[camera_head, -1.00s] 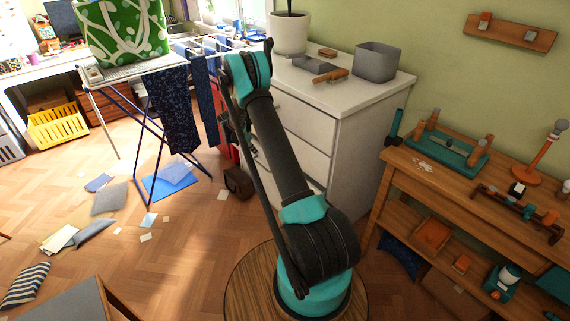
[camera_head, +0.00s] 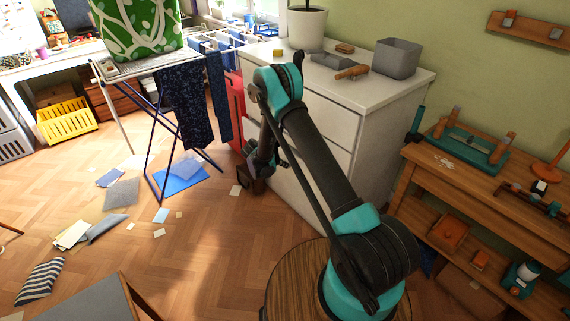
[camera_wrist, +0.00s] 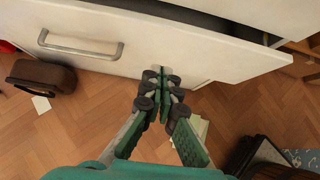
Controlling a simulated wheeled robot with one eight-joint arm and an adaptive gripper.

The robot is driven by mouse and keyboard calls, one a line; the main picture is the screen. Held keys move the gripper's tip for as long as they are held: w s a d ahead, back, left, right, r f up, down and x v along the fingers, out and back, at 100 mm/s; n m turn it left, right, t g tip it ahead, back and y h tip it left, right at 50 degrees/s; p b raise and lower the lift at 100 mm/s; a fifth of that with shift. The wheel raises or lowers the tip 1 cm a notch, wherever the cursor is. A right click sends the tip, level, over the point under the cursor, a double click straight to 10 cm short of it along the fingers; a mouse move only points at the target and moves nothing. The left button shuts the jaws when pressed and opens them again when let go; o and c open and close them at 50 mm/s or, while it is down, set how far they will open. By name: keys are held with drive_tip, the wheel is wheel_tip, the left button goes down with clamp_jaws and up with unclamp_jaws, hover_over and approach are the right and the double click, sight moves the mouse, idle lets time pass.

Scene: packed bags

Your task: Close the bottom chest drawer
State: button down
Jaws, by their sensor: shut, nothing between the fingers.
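The white chest (camera_head: 385,125) stands against the wall behind my arm in the head view, which hides much of its drawer fronts. In the wrist view, a white drawer front (camera_wrist: 200,52) with a grey metal handle (camera_wrist: 80,46) crosses the top. A dark gap behind its upper edge shows this low drawer standing partly open. My gripper (camera_wrist: 161,78) is shut and empty. Its fingertips are at the drawer front's lower edge, right of the handle; I cannot tell whether they touch. In the head view my gripper (camera_head: 257,170) is low, left of the chest.
A brown bag (camera_wrist: 42,76) lies on the floor left of my gripper. A drying rack with dark cloth (camera_head: 181,105) stands left of the chest, with a red object (camera_head: 236,105) between. A wooden workbench (camera_head: 480,190) is at right.

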drive_tip(key=w+d+f, duration=0.3)
drive_tip(key=w+d, duration=0.1)
drive_tip(key=d, duration=0.2)
drive_tip(key=shift+w+f, duration=0.25)
drive_tip(key=w+d, duration=0.2)
drive_tip(key=d, duration=0.1)
drive_tip(key=shift+w, duration=0.15)
drive_tip(key=shift+a, duration=0.1)
